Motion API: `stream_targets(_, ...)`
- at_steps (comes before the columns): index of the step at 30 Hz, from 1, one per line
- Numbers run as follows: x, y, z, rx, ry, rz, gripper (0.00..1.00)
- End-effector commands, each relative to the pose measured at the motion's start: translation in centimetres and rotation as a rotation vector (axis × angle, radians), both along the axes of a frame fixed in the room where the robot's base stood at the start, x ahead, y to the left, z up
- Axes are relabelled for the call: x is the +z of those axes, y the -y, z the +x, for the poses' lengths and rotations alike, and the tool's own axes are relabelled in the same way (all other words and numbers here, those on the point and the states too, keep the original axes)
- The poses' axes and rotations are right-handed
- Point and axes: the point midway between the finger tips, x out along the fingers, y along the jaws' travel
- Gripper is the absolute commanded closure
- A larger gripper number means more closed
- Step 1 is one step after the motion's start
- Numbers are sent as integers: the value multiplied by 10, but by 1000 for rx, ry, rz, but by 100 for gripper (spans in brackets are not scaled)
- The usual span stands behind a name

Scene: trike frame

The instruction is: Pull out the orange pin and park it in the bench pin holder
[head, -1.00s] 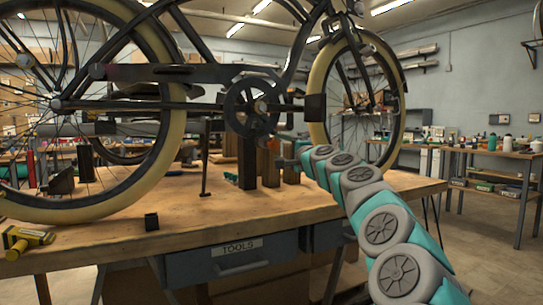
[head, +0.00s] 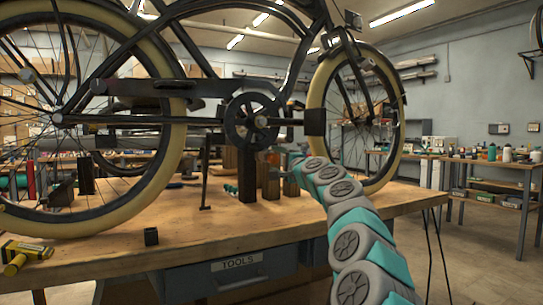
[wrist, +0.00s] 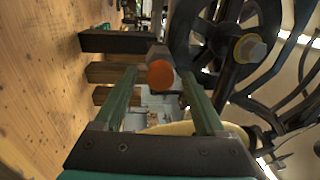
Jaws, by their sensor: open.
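The orange pin shows its round orange end (wrist: 160,75) in the wrist view, in front of a grey cylindrical part near the trike's crank. My gripper (wrist: 160,71) is open, with one green finger on each side of the pin's end and a gap at both sides. I cannot tell how deep the pin sits between the fingers. In the head view my gripper (head: 287,160) is small beside the wooden posts under the crank, its fingers unclear.
The trike frame (head: 180,88) stands over the wooden bench (head: 215,222), with its chainring (head: 252,122) above my gripper. Wooden posts (head: 247,175) stand close by. A yellow tool (head: 25,252) lies at the left edge. The front middle of the bench is clear.

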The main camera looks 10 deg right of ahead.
Motion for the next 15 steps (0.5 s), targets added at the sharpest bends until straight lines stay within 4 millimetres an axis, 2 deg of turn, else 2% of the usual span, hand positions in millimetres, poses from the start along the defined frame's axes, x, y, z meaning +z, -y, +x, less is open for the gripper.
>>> stream_targets(15,6,-13,40,-1,-3,-2,28)
